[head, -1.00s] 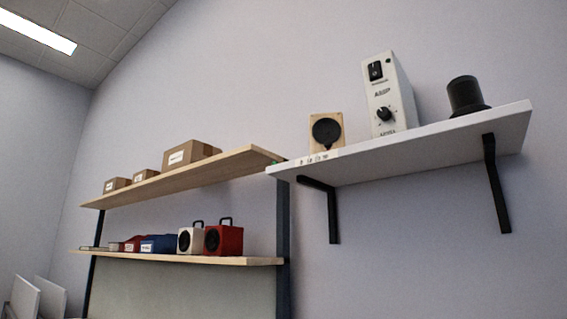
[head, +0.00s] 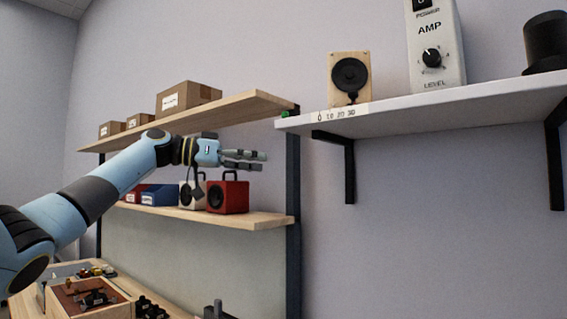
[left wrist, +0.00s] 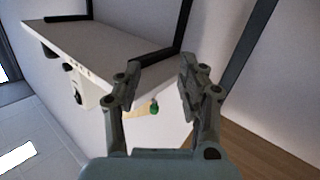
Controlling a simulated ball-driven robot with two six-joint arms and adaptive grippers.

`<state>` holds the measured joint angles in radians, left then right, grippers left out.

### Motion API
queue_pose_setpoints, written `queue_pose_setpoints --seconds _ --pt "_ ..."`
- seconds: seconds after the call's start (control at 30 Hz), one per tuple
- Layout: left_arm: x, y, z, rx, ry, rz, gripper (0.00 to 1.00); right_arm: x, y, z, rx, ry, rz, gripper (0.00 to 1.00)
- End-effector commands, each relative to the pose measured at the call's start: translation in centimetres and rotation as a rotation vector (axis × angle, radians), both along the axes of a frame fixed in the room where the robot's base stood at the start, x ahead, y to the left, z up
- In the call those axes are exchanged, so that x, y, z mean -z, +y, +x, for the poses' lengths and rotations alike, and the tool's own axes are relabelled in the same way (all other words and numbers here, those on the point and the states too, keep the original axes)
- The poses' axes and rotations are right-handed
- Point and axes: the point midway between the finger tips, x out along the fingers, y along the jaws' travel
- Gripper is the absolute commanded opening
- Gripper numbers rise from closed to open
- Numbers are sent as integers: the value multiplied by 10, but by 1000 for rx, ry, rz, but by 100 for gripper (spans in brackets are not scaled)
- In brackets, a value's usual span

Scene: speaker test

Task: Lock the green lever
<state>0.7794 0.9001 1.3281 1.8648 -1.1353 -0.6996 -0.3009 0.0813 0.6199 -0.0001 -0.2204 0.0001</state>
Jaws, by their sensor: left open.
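The green lever (head: 285,114) is a small green piece at the left end of the white shelf (head: 440,110), by the shelf's edge. It also shows in the left wrist view (left wrist: 154,107), between my fingers in the picture. My left gripper (head: 265,161) is open and empty, below and to the left of the lever in the head view. Its two fingers also show in the left wrist view (left wrist: 161,63), spread apart. Whether they touch the lever cannot be seen, but the head view shows a gap. My right gripper is not in view.
A wooden speaker (head: 350,78), a white amp (head: 434,45) and a black object (head: 545,45) stand on the white shelf. A wooden shelf (head: 225,122) with boxes lies to its left. A red speaker (head: 228,192) stands below, near my gripper. Wall space right is free.

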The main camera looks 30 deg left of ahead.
Motion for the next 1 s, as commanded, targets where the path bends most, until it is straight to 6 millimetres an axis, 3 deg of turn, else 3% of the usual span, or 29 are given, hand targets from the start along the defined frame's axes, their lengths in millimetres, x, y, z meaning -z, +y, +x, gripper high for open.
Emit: queue_pose_setpoints --seconds 0.03,0.1,0.23,0.37,0.8,1.0 --pt "-43 8 -7 -14 -53 21 40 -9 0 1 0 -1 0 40" --pt "-79 18 -14 -34 -102 40 40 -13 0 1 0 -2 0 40" --pt "-110 23 -19 -46 -146 46 40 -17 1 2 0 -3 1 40" --pt "-115 15 -11 -44 -152 43 40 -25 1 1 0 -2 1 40" --pt "-115 -35 53 -46 -150 41 40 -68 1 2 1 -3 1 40" --pt "-112 -44 64 -46 -150 44 40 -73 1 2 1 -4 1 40"
